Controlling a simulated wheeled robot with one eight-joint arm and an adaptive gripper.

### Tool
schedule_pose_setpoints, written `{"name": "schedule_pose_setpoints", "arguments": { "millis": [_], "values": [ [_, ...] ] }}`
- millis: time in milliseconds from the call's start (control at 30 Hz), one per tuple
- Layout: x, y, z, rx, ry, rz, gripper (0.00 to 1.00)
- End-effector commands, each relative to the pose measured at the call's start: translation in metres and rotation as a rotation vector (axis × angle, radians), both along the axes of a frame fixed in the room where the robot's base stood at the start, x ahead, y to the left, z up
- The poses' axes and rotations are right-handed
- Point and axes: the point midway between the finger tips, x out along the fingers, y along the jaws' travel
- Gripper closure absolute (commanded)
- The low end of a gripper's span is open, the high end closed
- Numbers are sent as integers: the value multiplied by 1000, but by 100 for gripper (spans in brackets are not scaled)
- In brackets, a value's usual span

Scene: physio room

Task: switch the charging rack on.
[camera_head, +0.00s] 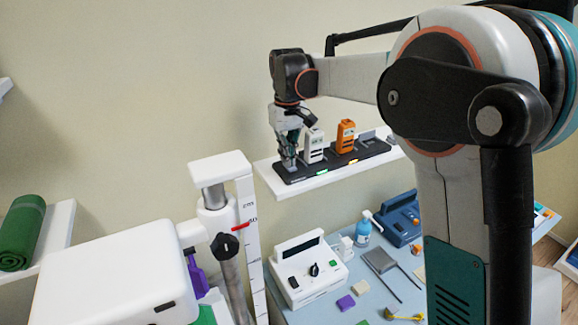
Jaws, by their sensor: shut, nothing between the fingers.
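The charging rack (334,169) is a long black bar on a white wall shelf in the middle of the view. A white handheld device (314,147) and an orange handheld device (346,136) stand upright in it. A green light shows on its front below the white device and a yellow one below the orange device. My gripper (289,164) is shut and empty, pointing down at the rack's left end. Its tips are at or just above the rack; I cannot tell whether they touch. They hide part of that end, and no switch shows clearly.
The white shelf (278,189) juts from the wall above a blue-grey table (330,309). The table bears a white console (307,274), a blue spray bottle (364,228) and a blue case (399,220). A height scale (250,235) stands left of the shelf.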

Motion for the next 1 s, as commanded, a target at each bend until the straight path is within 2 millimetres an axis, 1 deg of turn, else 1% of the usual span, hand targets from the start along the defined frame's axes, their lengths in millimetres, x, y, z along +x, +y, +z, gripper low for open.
{"name": "schedule_pose_setpoints", "arguments": {
  "millis": [133, 267, 1000],
  "values": [
    [0, 0, 0, 0, 0, 0, 100],
    [0, 0, 6, 0, 0, 0, 100],
    [0, 0, 60, 0, 0, 0, 100]
  ]
}}
